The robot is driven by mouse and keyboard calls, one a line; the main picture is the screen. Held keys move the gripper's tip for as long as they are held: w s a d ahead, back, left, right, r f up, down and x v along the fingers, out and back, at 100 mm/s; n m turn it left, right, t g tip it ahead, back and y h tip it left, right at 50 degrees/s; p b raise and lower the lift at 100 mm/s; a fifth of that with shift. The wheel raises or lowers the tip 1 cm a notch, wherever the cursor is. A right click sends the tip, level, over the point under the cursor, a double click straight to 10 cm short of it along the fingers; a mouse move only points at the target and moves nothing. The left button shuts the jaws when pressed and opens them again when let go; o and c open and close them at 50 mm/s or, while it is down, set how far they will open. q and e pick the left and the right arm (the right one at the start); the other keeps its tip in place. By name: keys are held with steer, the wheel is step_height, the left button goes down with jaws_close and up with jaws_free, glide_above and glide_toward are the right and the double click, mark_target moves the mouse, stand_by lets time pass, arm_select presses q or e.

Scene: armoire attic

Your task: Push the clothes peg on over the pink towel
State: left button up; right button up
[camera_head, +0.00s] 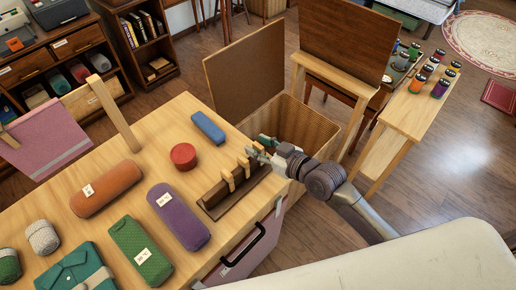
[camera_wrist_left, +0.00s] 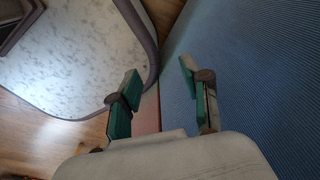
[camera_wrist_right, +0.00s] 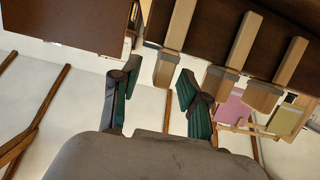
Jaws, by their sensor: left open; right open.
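The pink towel (camera_head: 48,140) hangs over a wooden rail at the left, beyond the table; a pink cloth also shows in the right wrist view (camera_wrist_right: 236,112). Several light wooden clothes pegs stand in a dark brown holder (camera_head: 215,206) at the table's right edge; one is the middle peg (camera_head: 243,166), and the nearest peg in the right wrist view (camera_wrist_right: 170,60) lies just past my fingertips. My right gripper (camera_head: 262,147) is open and empty beside the holder's far end. My left gripper (camera_wrist_left: 158,90) is open and empty, outside the head view.
On the table lie a purple case (camera_head: 178,216), a green case (camera_head: 140,249), an orange case (camera_head: 106,188), a red round tin (camera_head: 183,156) and a blue case (camera_head: 208,127). A narrow stand with jars (camera_head: 440,88) is at right.

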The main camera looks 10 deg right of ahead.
steer(key=shift+w+a+f, duration=0.1)
steer(key=shift+w+a, duration=0.05)
steer(key=shift+w, duration=0.1)
jaws_close()
